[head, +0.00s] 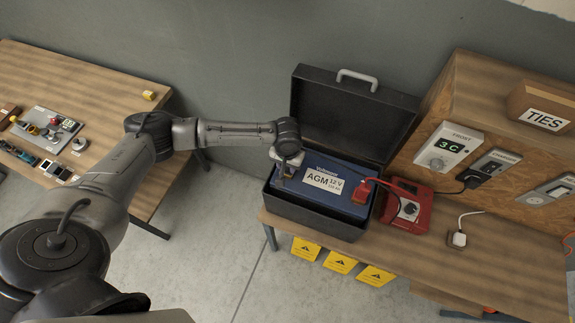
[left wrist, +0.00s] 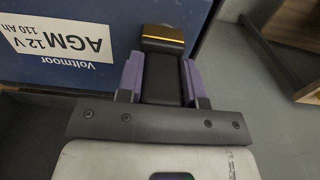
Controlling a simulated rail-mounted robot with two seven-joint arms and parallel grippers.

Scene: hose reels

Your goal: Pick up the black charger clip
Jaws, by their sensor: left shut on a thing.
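The black charger clip (left wrist: 162,80) is between the purple fingers of my left gripper (left wrist: 164,82), with a brass-coloured band at its far end. The gripper is shut on it. In the head view my left gripper (head: 286,170) is over the left end of the blue battery (head: 325,187), and the clip is mostly hidden there. The battery, labelled AGM 12 V, sits in an open black case and also fills the upper left of the left wrist view (left wrist: 60,68). I cannot tell whether the clip touches the battery. My right gripper is not in view.
A red clip (head: 361,191) is on the battery's right end, beside a red charger (head: 418,217). The raised case lid (head: 350,115) stands behind. A wooden cabinet (head: 470,90) is at the right. A second table (head: 115,90) with small items is at the left.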

